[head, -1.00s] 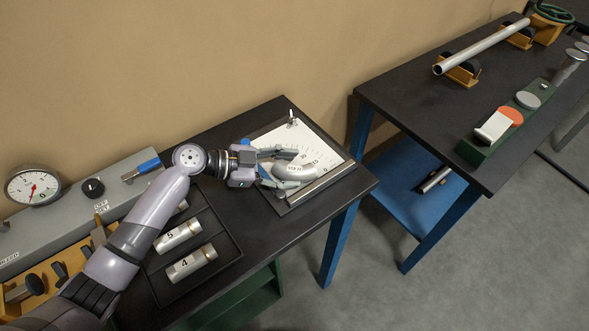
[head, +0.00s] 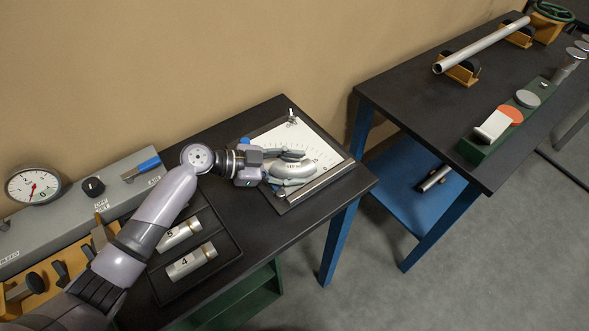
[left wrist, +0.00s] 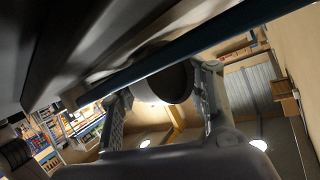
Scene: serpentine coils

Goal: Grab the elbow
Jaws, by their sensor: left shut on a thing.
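The elbow (head: 296,169) is a curved, silvery pipe piece with small markings. It lies at the white scaled plate (head: 317,146) on the near table. My left gripper (head: 288,166) is shut on the elbow, its fingers along the pipe's two sides. In the left wrist view the round end of a pale pipe (left wrist: 172,84) sits between the fingers of my left gripper (left wrist: 165,95). Whether the elbow touches the plate cannot be told. My right gripper is not in view.
A black tray (head: 226,262) holds silver cylinders marked 4 and 5. A grey box with a gauge (head: 33,186) stands at the left. The table at right bears a long pipe (head: 484,44) on rests and a green block (head: 478,150). A floor gap separates the tables.

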